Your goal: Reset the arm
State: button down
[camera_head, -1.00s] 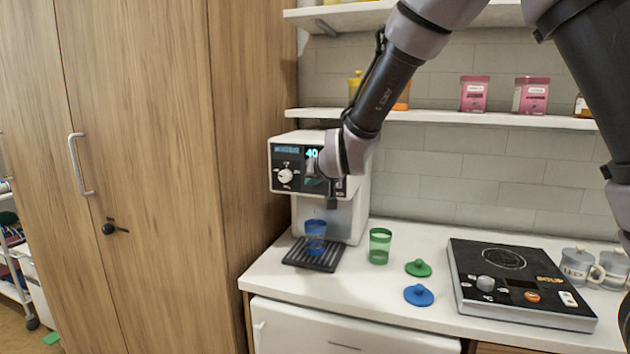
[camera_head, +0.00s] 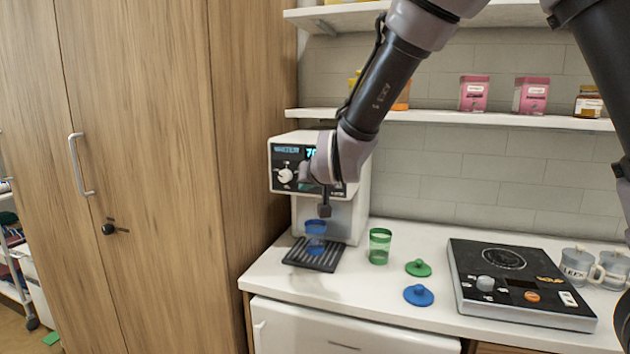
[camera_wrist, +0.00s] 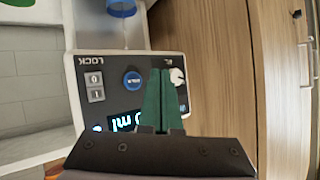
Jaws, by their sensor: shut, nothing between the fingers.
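My gripper (camera_wrist: 160,80) shows in the wrist view with its two green fingers together and nothing between them. It is in front of the control panel of the white water dispenser (camera_wrist: 88,65). In the head view my arm reaches down across the front of the dispenser (camera_head: 357,205) and hides part of its panel; the fingers are hard to make out there. A blue cup (camera_head: 316,232) stands on the black drip tray (camera_head: 318,262) under the dispenser, apart from my gripper.
A green cup (camera_head: 380,246), a green lid (camera_head: 418,268) and a blue lid (camera_head: 418,295) are on the counter. A black hotplate (camera_head: 520,285) and mugs (camera_head: 577,265) stand to the right. A shelf (camera_head: 450,117) with jars is above. A wooden cabinet (camera_head: 160,180) stands at the left.

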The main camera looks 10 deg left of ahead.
jog(key=w+d+r+m+g, duration=0.1)
jog(key=d+r, duration=0.3)
jog(key=d, duration=0.4)
jog(key=d+r+m+h, duration=0.1)
jog(key=d+r+m, duration=0.15)
jog(key=d, duration=0.55)
jog(key=w+d+r+m+g, duration=0.1)
jog(key=d+r, duration=0.4)
jog(key=d, duration=0.3)
jog(key=s+d+r+m+g+h, duration=0.1)
jog(key=s+d+m+h, duration=0.2)
jog(key=s+d, duration=1.5)
jog(key=d, duration=0.3)
jog(key=shift+s+d+r+m+h, duration=0.2)
jog(key=shift+s+r+m+h, duration=0.1)
jog(key=shift+r+m+h, duration=0.1)
